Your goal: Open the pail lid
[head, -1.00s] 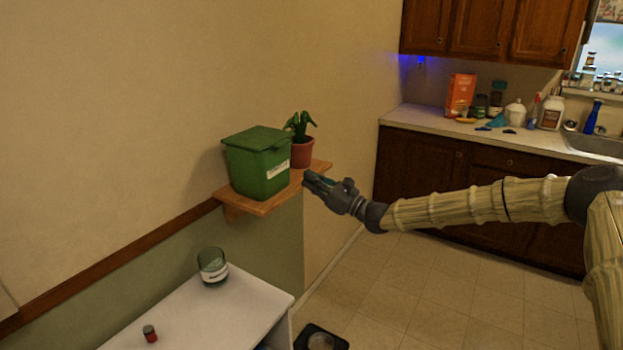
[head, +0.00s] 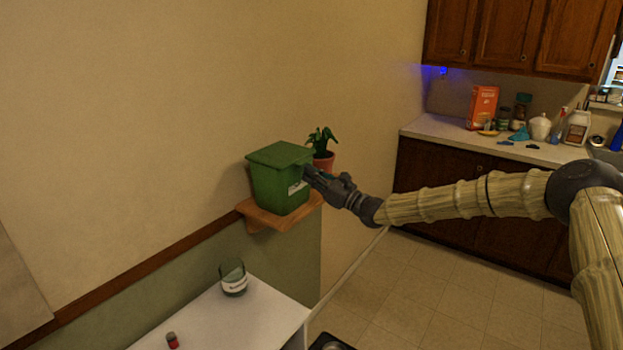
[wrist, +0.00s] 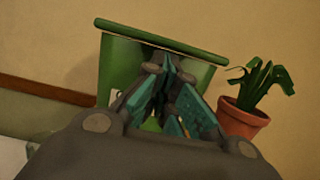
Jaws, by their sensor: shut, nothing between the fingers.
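The green pail (head: 278,190) stands upright on a small wooden wall shelf, with a pale label on its front. Its green lid (head: 280,153) lies closed on top. My gripper (head: 306,172) is shut and empty at the pail's right front side, just below the lid's rim. In the wrist view the gripper (wrist: 165,75) is in front of the pail (wrist: 120,72), its tips near the underside of the lid's front edge (wrist: 160,40). I cannot tell whether the tips touch it. The gripper hides part of the pail's front and label.
A potted plant (head: 323,158) stands right behind the pail on the shelf (head: 262,219). Below is a white cabinet top (head: 215,318) with a glass jar (head: 233,278) and a small red-grey item (head: 172,340). A cluttered counter (head: 440,127) is at the far right.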

